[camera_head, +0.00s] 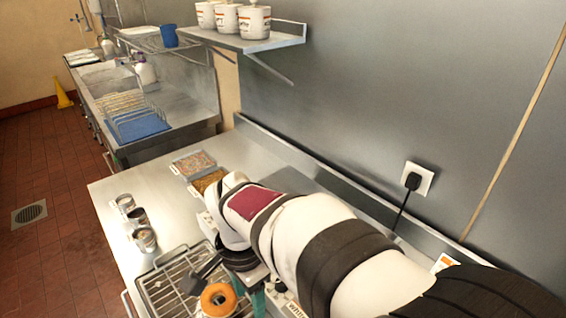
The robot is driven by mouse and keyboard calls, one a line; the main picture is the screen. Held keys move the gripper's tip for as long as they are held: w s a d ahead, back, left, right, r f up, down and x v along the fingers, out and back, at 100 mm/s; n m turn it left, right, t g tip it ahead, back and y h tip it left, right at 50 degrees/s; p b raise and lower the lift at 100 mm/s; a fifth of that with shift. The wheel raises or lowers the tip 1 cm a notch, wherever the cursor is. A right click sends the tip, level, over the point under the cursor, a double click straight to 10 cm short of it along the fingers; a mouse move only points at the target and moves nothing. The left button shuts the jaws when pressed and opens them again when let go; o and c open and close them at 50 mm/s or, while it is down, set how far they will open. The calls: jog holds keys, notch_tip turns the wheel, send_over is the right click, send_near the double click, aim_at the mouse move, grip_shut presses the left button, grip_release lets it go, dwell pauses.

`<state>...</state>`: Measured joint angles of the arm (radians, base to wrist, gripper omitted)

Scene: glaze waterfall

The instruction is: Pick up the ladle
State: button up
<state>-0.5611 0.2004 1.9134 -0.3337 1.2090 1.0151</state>
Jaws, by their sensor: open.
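My gripper (250,288) is at the lower middle, at the end of my white arm, which reaches in from the lower right. It is open, with teal parts showing below its dark body, over the right side of the wire rack. A dark, long-handled shape (203,274) lies over the rack just left of my gripper. It may be the ladle, but I cannot tell for sure. My arm and gripper hide the counter behind and under them.
An orange-brown ring doughnut (217,299) is on the wire rack (160,292). Several small metal cups (145,239) stand on the left of the steel counter (155,192). Two topping trays (193,163) lie at the back. A wall shelf (270,43) holds white canisters.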

jog(key=f, duration=0.6)
jog(key=d+f, duration=0.1)
jog(key=f, duration=0.2)
jog(key=shift+s+f, duration=0.1)
jog(key=shift+f, duration=0.2)
grip_shut()
dwell(0.8)
